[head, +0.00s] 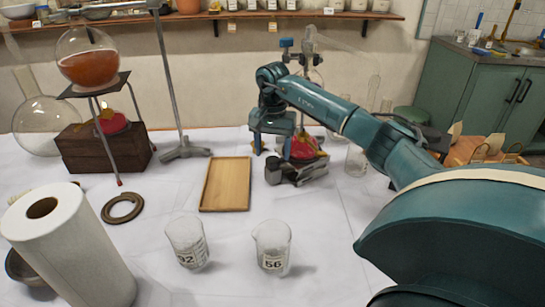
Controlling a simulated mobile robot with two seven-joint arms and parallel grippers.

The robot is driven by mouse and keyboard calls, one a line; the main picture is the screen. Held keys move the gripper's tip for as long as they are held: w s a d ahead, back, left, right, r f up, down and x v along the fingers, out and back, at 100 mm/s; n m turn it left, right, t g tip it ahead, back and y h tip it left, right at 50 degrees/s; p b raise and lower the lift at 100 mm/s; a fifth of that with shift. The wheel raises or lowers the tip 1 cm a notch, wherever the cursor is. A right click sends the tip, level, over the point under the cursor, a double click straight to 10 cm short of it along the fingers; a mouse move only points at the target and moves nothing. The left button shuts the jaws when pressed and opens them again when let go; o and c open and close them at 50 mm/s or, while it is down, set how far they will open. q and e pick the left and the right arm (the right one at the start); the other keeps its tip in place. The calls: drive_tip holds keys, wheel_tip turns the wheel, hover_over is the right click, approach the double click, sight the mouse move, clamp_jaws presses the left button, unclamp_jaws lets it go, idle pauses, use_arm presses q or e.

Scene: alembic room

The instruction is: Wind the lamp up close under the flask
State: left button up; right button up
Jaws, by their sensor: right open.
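A red lamp (303,148) with a yellowish top sits on a low grey metal jack (312,170), right of the table's middle. Dark parts of the jack stick out at its front left. Above the lamp, clear glass (316,76), apparently the flask, hangs by a metal stand (309,45); my right arm covers much of it, so the gap to the lamp cannot be judged. My right gripper (273,150) points down with its fingers apart and empty, just left of the lamp and behind the jack's front-left end. Contact is unclear. My left gripper is out of view.
A flask of red-brown liquid (88,66) sits on a tripod over another red lamp (112,122) on a wooden block (85,150). A wooden tray (226,185), two beakers (186,245) (272,250) and a paper roll (75,255) stand nearer. Table right of the beakers is clear.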

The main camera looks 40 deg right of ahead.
sight(273, 162)
drive_tip(key=shift+f, duration=1.3)
drive_tip(key=shift+c, duration=0.3)
drive_tip(key=c, duration=0.9)
